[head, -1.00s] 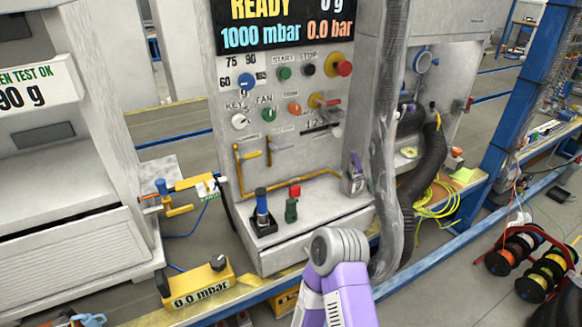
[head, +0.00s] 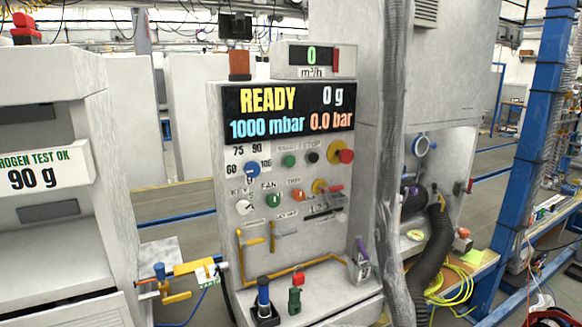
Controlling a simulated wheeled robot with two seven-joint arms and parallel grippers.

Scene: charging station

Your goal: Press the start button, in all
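The charging station (head: 225,130) stands in the middle of the head view. Its display (head: 290,110) reads READY, 0 g, 1000 mbar and 0.0 bar. The green start button (head: 289,161) is below the display. A black stop button (head: 313,157) sits to its right, then a red mushroom button (head: 345,156) on a yellow base. The label above the start button is too blurred to read now. Neither of my grippers is in view, and nothing covers the start button.
A blue dial (head: 252,170), a white key switch (head: 244,207), a green fan button (head: 273,200) and an orange button (head: 298,195) surround it. A grey hose (head: 391,150) hangs at the right. A second machine (head: 60,180) stands at the left. Space before the panel looks clear.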

